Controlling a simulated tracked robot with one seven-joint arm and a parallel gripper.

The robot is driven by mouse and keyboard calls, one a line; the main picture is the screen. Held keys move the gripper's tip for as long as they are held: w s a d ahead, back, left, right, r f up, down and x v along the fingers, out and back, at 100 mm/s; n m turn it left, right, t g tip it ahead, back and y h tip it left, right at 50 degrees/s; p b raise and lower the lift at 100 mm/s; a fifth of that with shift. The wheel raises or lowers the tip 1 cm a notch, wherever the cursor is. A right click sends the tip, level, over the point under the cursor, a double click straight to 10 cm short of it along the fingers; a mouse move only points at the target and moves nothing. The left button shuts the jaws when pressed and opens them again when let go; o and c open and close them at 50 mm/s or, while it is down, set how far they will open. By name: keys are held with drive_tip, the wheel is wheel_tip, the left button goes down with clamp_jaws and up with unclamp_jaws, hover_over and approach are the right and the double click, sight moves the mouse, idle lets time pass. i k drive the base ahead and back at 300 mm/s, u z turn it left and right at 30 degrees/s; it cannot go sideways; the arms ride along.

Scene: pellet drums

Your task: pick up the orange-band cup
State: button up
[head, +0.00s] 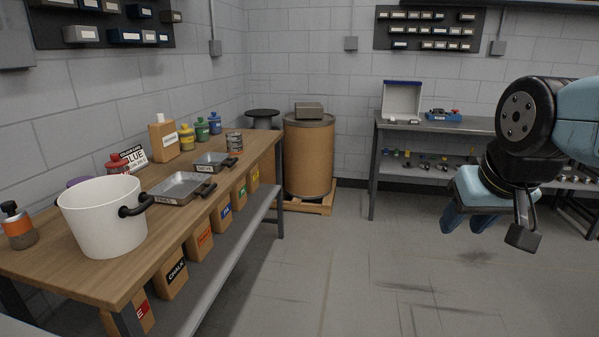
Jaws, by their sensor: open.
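A small container with an orange band (19,230), a grey lower part and a black top stands on the wooden bench at the far left, left of the white pot. It is the clearest match for the orange-band cup, though its black top looks more like a lid or knob. A small grey can (234,143) with reddish marks stands farther back on the bench; its band is too small to make out. My gripper (467,221) hangs at the right over open floor, open and empty, with blue fingers pointing down. It is far from the bench and touches nothing.
A large white pot (100,222) with black handles stands beside the orange-banded container. Metal trays (178,188), coloured jars and a cardboard box (164,141) share the wooden bench (185,232). A brown drum (309,157) stands behind. The middle floor is clear.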

sight(233, 137)
drive_tip(key=u, duration=0.05)
drive_tip(key=i, duration=1.1)
drive_tip(key=u, duration=0.3)
drive_tip(key=i, duration=1.1)
drive_tip(key=u, duration=0.55)
drive_tip(key=i, duration=1.35)
drive_tip(key=u, duration=0.05)
